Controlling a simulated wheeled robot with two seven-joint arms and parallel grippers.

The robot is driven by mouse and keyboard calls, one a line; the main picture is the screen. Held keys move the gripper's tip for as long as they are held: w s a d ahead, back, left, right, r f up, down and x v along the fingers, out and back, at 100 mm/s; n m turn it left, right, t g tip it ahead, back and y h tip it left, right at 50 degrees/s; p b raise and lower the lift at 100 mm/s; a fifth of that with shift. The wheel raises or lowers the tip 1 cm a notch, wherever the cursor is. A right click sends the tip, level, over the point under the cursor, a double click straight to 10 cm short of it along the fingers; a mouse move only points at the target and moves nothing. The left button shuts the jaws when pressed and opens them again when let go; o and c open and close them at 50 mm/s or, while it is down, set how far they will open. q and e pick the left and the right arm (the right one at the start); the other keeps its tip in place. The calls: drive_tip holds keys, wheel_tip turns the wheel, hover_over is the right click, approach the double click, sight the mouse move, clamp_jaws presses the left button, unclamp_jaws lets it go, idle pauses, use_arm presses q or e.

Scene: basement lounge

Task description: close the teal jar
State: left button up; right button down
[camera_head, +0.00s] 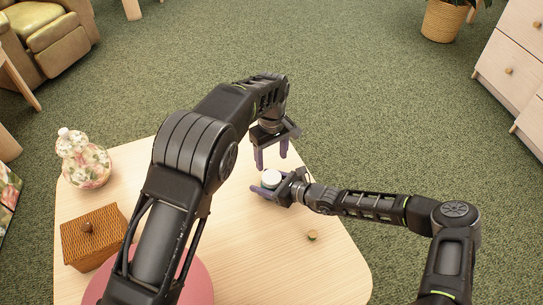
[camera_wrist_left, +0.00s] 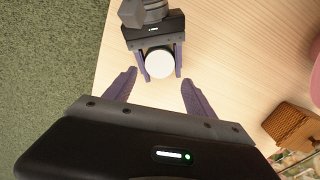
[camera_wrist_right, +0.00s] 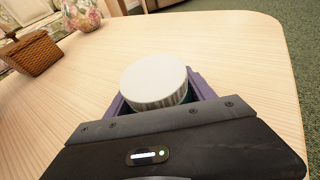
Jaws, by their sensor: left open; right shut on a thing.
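The teal jar shows only as a dark teal sliver (camera_wrist_right: 190,96) under a white ribbed lid (camera_wrist_right: 154,82) in the right wrist view. The lid also shows as a white disc in the head view (camera_head: 270,178) and the left wrist view (camera_wrist_left: 159,62). It sits on top of the jar; I cannot tell how tightly. My right gripper (camera_head: 277,187) is shut around the jar's body from the side, low at the table. My left gripper (camera_head: 271,161) is open and empty, pointing down just above the lid, not touching it. Most of the jar's body is hidden by the right fingers.
The light wooden table (camera_head: 270,265) bears a floral lidded jar (camera_head: 85,165), a woven lidded box (camera_head: 93,238) and a pink round thing (camera_head: 198,285) partly behind my left arm. The table is bare around the teal jar.

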sight(272, 177)
use_arm(q)
drive_tip(key=shift+f, duration=4)
drive_tip(key=shift+c, duration=0.2)
drive_tip(key=c, duration=1.2)
drive_tip(key=shift+m, duration=0.9)
drive_tip(key=shift+c, duration=0.2)
drive_tip(key=o, duration=1.6)
drive_tip(key=shift+c, duration=0.2)
drive_tip(key=shift+r, duration=2.3)
drive_tip(key=shift+o, duration=0.4)
